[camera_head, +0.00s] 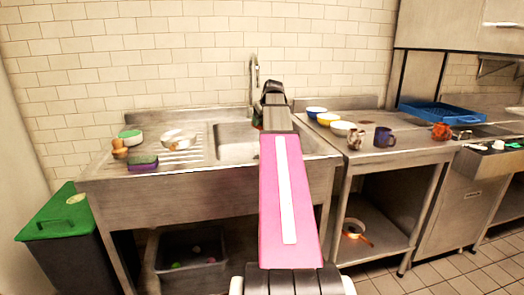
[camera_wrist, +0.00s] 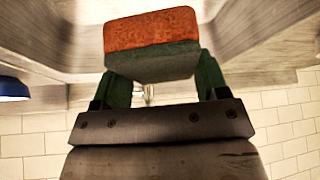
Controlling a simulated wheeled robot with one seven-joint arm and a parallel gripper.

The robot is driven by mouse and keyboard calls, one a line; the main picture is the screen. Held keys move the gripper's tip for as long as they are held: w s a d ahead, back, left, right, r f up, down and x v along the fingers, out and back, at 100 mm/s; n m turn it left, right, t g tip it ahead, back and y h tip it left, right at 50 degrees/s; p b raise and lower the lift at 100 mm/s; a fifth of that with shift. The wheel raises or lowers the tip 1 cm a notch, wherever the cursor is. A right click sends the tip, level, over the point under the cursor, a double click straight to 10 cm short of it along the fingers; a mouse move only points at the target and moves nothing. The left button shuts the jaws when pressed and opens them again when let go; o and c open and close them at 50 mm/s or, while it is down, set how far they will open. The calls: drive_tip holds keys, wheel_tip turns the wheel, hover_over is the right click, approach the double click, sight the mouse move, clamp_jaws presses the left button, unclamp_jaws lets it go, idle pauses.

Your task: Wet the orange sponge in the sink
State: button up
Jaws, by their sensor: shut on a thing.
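The orange sponge (camera_wrist: 152,30) has an orange layer and a grey-green layer. In the wrist view it sits between the two green fingers of my gripper (camera_wrist: 162,76), which is shut on it. In the head view my arm reaches over the steel sink (camera_head: 232,143) and hides most of the gripper and sponge. The sponge is at the basin; whether it touches the bottom cannot be told. The tap (camera_head: 254,75) rises behind the basin against the wall. I cannot see any running water.
A purple-and-green sponge (camera_head: 143,163), a green-rimmed bowl (camera_head: 130,137) and a pale dish (camera_head: 178,139) are on the drainboard at left. Bowls and mugs, including a purple mug (camera_head: 384,137), stand on the right counter. A blue tray (camera_head: 440,115) lies farther right.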

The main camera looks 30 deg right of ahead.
drive_tip(key=shift+r, duration=0.1)
idle(0.3)
drive_tip(key=shift+r, duration=1.85)
